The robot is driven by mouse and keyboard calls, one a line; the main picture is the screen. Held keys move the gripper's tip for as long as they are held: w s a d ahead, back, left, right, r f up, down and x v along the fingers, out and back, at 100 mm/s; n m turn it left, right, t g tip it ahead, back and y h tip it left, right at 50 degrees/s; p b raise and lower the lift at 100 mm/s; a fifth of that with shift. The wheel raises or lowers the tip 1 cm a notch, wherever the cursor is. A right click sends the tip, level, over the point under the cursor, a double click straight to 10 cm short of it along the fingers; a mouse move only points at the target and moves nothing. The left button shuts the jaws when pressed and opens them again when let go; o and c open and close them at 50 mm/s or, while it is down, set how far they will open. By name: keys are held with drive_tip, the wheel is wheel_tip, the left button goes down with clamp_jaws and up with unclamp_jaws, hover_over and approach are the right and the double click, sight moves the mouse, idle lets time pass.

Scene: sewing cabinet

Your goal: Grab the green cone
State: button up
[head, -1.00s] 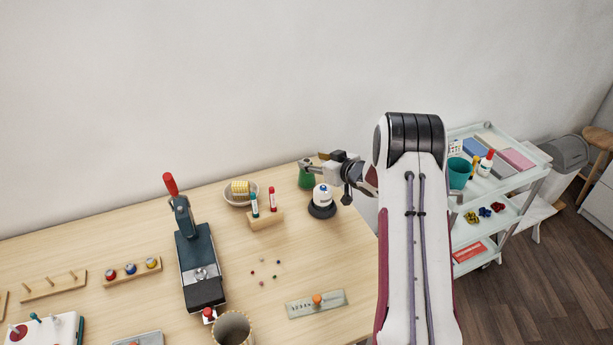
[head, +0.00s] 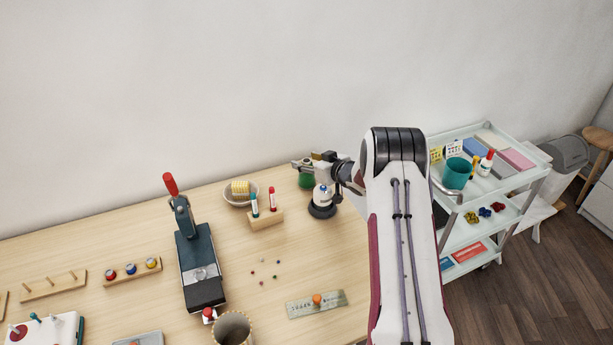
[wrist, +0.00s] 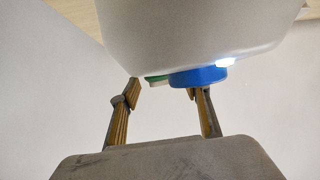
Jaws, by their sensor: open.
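The green cone (head: 306,181) stands at the back edge of the table in the head view, its upper part hidden by my gripper (head: 303,164). My gripper is open, level with the cone's top and just behind the white dome. In the wrist view my gripper's two fingers (wrist: 164,90) are apart. A sliver of the green cone (wrist: 156,78) shows near the left finger, mostly hidden by the dome. I cannot tell whether the fingers touch the cone.
A white dome with a blue knob (head: 322,194) on a black base stands right in front of the cone; it fills the top of the wrist view (wrist: 190,30). A marker stand (head: 265,220) and a bowl (head: 233,200) lie to the left. A trolley (head: 530,160) stands at right.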

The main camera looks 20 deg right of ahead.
drive_tip(key=shift+w+a+f, duration=0.1)
drive_tip(key=shift+w+f, duration=0.05)
drive_tip(key=shift+w, duration=0.2)
idle(0.3)
clamp_jaws()
